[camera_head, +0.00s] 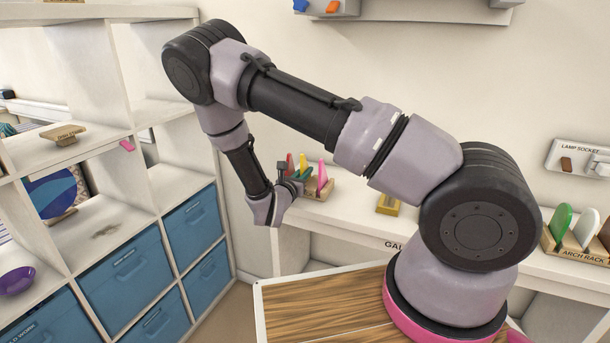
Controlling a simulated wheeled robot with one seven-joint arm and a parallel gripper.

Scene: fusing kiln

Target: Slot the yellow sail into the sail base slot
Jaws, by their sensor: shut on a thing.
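My gripper (295,182) is at the left end of the sail base (325,188), a small wooden block on the white counter by the back wall. The yellow sail (304,174) shows as a small tilted sliver at my fingertips, and my gripper is shut on it. A red sail (290,162), a green sail (303,161) and a pink sail (322,175) stand upright close by. The wrist hides part of the base. I cannot tell whether the yellow sail's lower edge is in a slot or above it.
The arch rack (580,250) holds several pieces at far right. White shelving with blue bins (130,268) stands left. A wood-topped surface (325,312) lies in front.

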